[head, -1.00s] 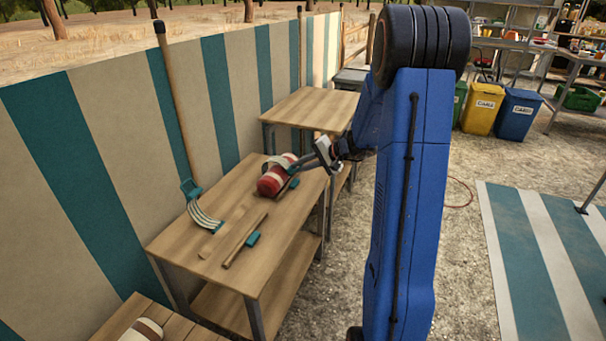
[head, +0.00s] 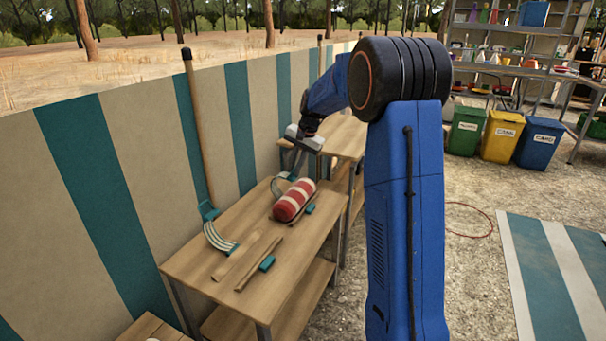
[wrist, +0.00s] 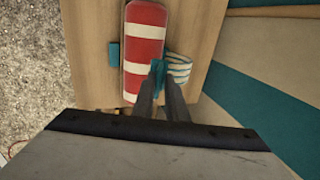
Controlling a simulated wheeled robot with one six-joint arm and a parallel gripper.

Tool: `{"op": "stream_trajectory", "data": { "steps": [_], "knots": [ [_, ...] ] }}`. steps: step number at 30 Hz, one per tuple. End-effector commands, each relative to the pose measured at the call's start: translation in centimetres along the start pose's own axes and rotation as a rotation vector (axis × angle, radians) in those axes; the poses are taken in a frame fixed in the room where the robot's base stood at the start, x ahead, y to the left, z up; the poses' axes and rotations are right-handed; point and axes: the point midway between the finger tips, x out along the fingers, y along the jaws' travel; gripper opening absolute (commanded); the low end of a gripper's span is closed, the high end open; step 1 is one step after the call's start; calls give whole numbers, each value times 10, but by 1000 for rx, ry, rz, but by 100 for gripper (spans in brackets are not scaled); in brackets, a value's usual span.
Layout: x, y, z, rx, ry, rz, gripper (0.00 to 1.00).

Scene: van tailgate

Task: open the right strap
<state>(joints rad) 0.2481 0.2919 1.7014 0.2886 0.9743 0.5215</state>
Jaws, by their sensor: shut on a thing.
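A red roll with white bands (head: 294,200) lies on the wooden table; it also shows in the wrist view (wrist: 146,45). The right strap, striped teal and white (wrist: 178,68), lies off the roll, on its wall side, and shows as a curved band in the head view (head: 279,187). My gripper (wrist: 158,92) is shut on the strap's teal end (wrist: 157,72), above the roll's edge in the wrist view. In the head view my gripper (head: 297,168) is behind the roll. A teal block (head: 310,208) sits on the roll's other side.
Another striped strap (head: 217,238) lies open at the table's wall side, with a teal end by the fence. Wooden strips (head: 257,265) and a second teal block (head: 267,263) lie at the near part. A striped fence (head: 150,140) borders the left.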

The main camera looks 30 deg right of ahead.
Motion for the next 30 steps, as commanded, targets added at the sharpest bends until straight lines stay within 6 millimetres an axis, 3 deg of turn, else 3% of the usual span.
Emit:
{"op": "stream_trajectory", "data": {
  "steps": [6,20,30],
  "knots": [
    [4,-33,2,-5,-4,185,0],
    [23,-89,2,-4,-4,541,0],
    [44,-121,2,-1,-7,543,0]
  ]
}}
